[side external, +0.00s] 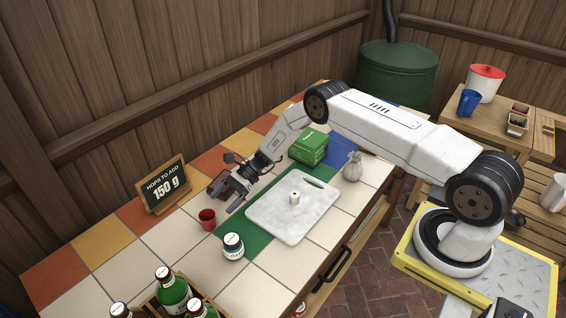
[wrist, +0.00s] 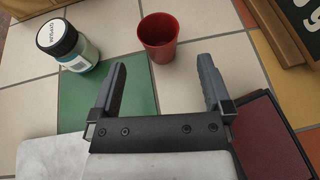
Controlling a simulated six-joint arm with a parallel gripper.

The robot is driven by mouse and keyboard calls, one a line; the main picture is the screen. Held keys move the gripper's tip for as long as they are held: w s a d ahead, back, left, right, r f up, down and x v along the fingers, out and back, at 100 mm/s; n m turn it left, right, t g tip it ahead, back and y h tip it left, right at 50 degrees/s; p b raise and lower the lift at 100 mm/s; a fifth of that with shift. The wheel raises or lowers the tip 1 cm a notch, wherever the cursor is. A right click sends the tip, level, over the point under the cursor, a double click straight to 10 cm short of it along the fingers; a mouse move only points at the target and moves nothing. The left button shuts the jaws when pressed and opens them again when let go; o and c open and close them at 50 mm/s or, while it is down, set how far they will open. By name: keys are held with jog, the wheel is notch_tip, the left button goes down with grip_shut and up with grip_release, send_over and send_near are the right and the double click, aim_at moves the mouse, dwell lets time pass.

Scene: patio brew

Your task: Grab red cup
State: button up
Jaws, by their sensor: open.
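The red cup (side external: 207,219) stands upright on the tiled counter, left of my gripper in the side view. In the wrist view the red cup (wrist: 158,38) is beyond the fingertips, near the line between them. My gripper (side external: 233,199) is open and empty, above the counter close to the cup and apart from it. Its two fingers show spread in the wrist view (wrist: 163,80), with nothing between them but tile.
A labelled jar (side external: 233,246) stands near the cup, and a white board (side external: 275,218) lies right of it. A dark red box (side external: 220,185) is behind my gripper. A sign (side external: 163,183) stands at the back. Bottles in a crate (side external: 172,290) are at the front.

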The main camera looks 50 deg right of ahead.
aim_at(206, 211)
jog(key=shift+x, duration=3.55)
jog(key=c, duration=1.2)
jog(key=shift+r, duration=0.15)
jog(key=shift+r, duration=1.25)
jog(key=shift+s+r, duration=0.2)
jog(key=shift+r, duration=0.15)
jog(key=shift+s+d+r, duration=0.4)
jog(key=shift+s+r, duration=1.15)
jog(key=shift+s, duration=0.7)
jog(key=shift+s+d+r, duration=0.45)
jog(key=shift+s+r, duration=1.15)
jog(key=shift+s, duration=0.65)
jog(key=shift+s+d+r, duration=0.4)
jog(key=shift+s+r, duration=1.15)
jog(key=shift+s, duration=0.7)
